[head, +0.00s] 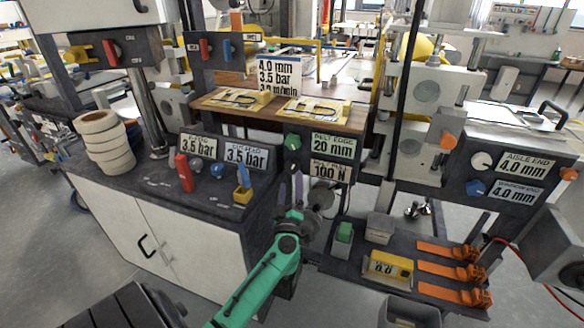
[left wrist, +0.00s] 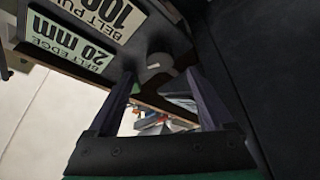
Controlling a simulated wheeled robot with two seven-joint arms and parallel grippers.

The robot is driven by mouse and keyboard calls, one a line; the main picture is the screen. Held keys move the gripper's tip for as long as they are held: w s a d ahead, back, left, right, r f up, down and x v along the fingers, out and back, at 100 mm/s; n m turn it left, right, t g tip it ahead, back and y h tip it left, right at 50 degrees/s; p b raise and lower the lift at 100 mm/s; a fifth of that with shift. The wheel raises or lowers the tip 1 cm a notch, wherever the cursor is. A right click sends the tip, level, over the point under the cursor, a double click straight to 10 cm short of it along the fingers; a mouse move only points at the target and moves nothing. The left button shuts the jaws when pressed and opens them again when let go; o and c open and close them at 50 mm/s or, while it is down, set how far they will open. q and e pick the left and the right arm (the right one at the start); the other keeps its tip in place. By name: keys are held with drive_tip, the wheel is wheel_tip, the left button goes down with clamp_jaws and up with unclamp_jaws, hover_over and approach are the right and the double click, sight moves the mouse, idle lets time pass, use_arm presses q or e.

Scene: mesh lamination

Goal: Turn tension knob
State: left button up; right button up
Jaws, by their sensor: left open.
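In the head view this knob is not clearly seen behind the gripper. My right gripper is not in view.
A green knob (head: 292,142) sits left of the BELT EDGE 20 mm sign (head: 334,147). A white cabinet (head: 190,245) with tape rolls (head: 103,140) stands left. At right, a dark tray holds a yellow gauge box (head: 388,268) and orange clamps (head: 450,272). A grey bin (head: 410,312) stands in front.

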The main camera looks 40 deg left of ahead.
sight(292, 170)
use_arm(q)
drive_tip(key=x, duration=0.7)
drive_tip(key=shift+w, duration=0.15)
clamp_jaws()
drive_tip(key=shift+m+t+h, duration=0.3)
drive_tip(key=shift+m+t, duration=0.2)
drive_tip(key=shift+m, duration=0.7)
drive_tip(key=m+t+h, duration=0.1)
drive_tip(key=m, duration=0.2)
drive_tip(key=m+t+h, duration=0.1)
drive_tip(key=m+h, duration=0.1)
drive_tip(key=m, duration=0.2)
drive_tip(key=m+t+h, duration=0.1)
drive_tip(key=m, duration=0.3)
drive_tip(key=shift+f+h, duration=0.1)
drive_tip(key=shift+h, duration=0.3)
drive_tip(key=shift+m, duration=0.3)
drive_tip(key=shift+d, duration=0.1)
